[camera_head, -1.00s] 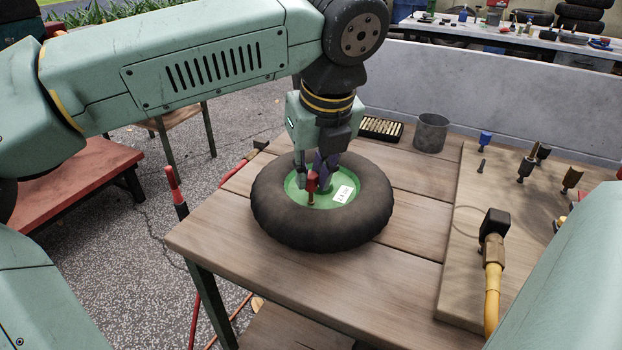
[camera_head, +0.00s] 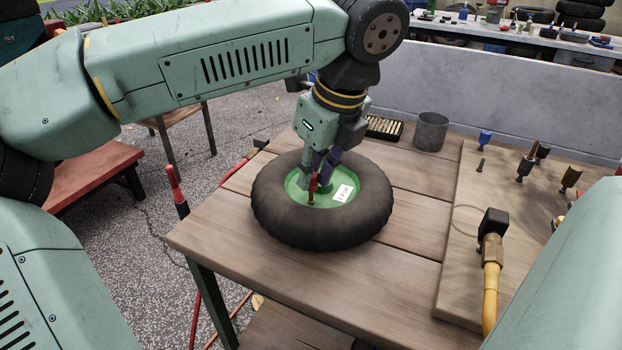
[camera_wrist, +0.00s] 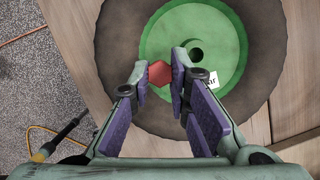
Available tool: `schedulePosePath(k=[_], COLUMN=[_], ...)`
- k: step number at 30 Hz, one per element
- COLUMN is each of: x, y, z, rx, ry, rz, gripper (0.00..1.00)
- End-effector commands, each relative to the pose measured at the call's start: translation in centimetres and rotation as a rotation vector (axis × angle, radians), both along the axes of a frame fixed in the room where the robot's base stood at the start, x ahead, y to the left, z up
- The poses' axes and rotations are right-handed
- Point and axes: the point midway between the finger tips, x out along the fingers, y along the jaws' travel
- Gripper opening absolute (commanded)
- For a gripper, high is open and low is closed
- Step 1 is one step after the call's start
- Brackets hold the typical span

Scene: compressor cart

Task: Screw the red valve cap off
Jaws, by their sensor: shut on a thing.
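The red valve cap (camera_head: 313,182) sits at the top of a brass valve stem (camera_head: 311,198) on the green hub (camera_head: 333,198) of a black tyre (camera_head: 270,215). The tyre lies flat on a wooden table. My gripper (camera_head: 316,183) reaches down at a tilt and is shut on the cap. In the wrist view the red cap (camera_wrist: 160,73) lies between the two fingertips, and the green hub (camera_wrist: 220,40) is behind it. Part of the cap is hidden by the fingers. I cannot tell whether the cap has come loose from the stem.
A white label (camera_head: 342,193) is on the hub. A metal cup (camera_head: 431,132) and a tray of brass pieces (camera_head: 384,128) stand behind the tyre. A board (camera_head: 460,235) at right carries fittings and a yellow hose (camera_head: 492,300). The front of the table is clear.

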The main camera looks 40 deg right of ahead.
Motion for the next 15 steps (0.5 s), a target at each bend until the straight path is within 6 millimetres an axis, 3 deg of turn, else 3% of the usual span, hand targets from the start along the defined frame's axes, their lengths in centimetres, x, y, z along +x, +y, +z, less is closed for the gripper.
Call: schedulePosePath(k=[6, 13, 14, 15], x=[-0.02, 0.01, 0.01, 0.01], y=[-0.11, -0.11, -0.11, -0.11], z=[0.02, -0.02, -0.02, -0.02], rx=[0.004, 0.002, 0.002, 0.001], ry=[0.001, 0.0, 0.0, 0.0], rz=[0.215, 0.244, 0.244, 0.243], gripper=[0.0, 0.0, 0.17, 0.2])
